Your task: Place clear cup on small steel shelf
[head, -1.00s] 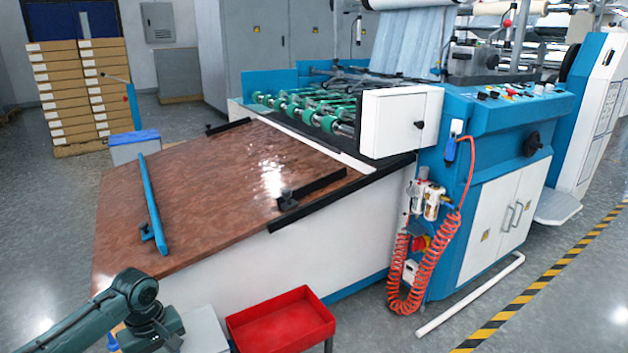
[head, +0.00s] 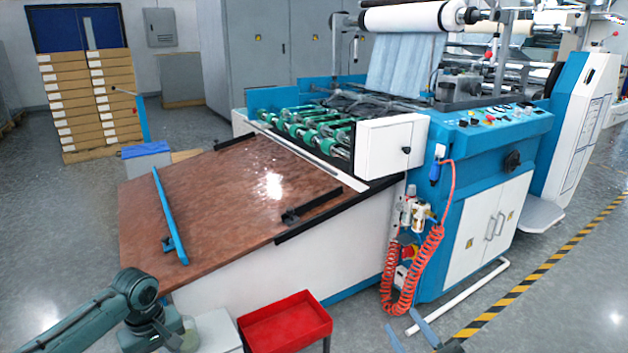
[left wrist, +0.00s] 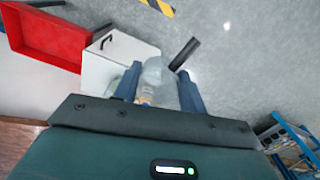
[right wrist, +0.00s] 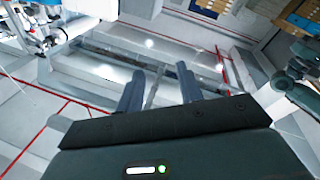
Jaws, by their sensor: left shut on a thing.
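A clear, see-through cup (left wrist: 157,82) is between the fingers of my left gripper (left wrist: 158,85) in the left wrist view. The gripper is shut on it. In the head view my left arm comes in at the lower left, but its fingers and the cup cannot be made out. My right gripper (head: 412,328) shows only its blue fingertips at the bottom edge of the head view. In the right wrist view (right wrist: 160,88) its fingers are apart with nothing between them. I cannot make out a small steel shelf in any view.
A brown sloping table (head: 225,205) joins the blue and white laminating machine (head: 440,235). A red tray (head: 285,322) stands in front beside a pale box (head: 218,328). Stacked cartons (head: 88,105) stand at the back left. Grey floor (head: 590,300) is open at right.

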